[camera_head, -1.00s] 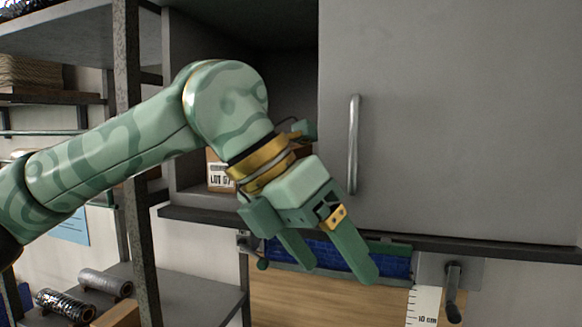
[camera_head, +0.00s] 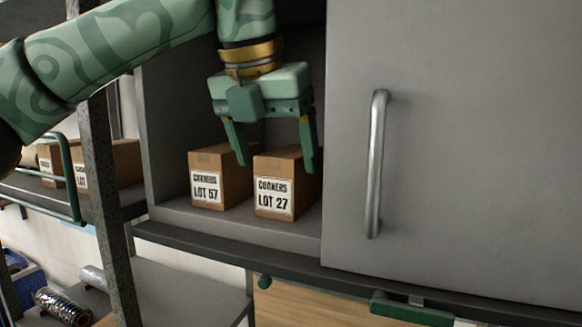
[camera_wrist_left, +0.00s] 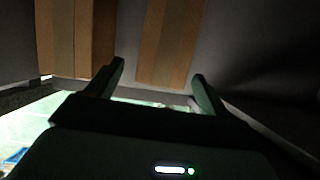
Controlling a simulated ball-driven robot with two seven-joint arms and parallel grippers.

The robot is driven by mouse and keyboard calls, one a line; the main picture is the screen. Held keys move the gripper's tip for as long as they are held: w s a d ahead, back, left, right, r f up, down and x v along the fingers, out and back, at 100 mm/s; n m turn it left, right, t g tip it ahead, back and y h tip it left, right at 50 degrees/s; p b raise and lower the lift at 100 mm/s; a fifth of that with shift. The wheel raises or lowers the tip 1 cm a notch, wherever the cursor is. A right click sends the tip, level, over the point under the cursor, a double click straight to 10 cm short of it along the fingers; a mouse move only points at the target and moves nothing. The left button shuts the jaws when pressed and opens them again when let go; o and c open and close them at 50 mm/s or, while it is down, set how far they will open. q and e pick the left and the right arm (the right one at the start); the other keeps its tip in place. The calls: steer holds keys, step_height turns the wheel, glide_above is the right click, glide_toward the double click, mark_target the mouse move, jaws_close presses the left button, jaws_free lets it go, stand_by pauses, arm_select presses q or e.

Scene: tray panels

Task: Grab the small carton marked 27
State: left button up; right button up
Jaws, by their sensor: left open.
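The small carton marked LOT 27 (camera_head: 273,198) stands upright in the open cabinet bay, its label facing out. In the left wrist view its taped brown top (camera_wrist_left: 167,40) lies between my finger lines. My left gripper (camera_head: 277,167) is open and points down at this carton from above. One finger shows near the gap between the two cartons, the other at the carton's right edge. I cannot tell how far the fingertips reach down beside it. It also shows in the left wrist view (camera_wrist_left: 158,72). My right gripper is not in view.
A similar carton marked LOT 57 (camera_head: 207,190) stands close on the left. The grey sliding panel (camera_head: 460,150) with its bar handle (camera_head: 376,165) bounds the bay on the right. A dark post (camera_head: 105,190) and a side shelf with more cartons (camera_head: 108,163) are at left.

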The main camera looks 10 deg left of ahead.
mark_target(291, 151)
arm_select(q)
steer(key=w, duration=0.1)
steer(key=w+p, duration=0.1)
steer(key=w, duration=0.1)
steer(key=w+p, duration=0.1)
steer(key=shift+w+d+r, duration=0.1)
steer(key=shift+w+d, duration=0.2)
steer(key=shift+d, duration=0.1)
steer(key=x, duration=0.1)
steer(key=p+x, duration=0.1)
steer(key=x, duration=0.1)
steer(key=shift+d, duration=0.35)
steer(key=shift+w+a+f, duration=0.2)
steer(key=shift+w+a, duration=0.05)
steer(key=shift+s, duration=0.1)
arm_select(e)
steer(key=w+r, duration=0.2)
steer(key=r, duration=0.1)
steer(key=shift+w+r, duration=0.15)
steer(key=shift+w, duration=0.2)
arm_select(q)
steer(key=shift+s+d, duration=0.1)
steer(key=shift+d, duration=0.1)
steer(key=shift+a+f, duration=0.1)
steer(key=shift+f, duration=0.15)
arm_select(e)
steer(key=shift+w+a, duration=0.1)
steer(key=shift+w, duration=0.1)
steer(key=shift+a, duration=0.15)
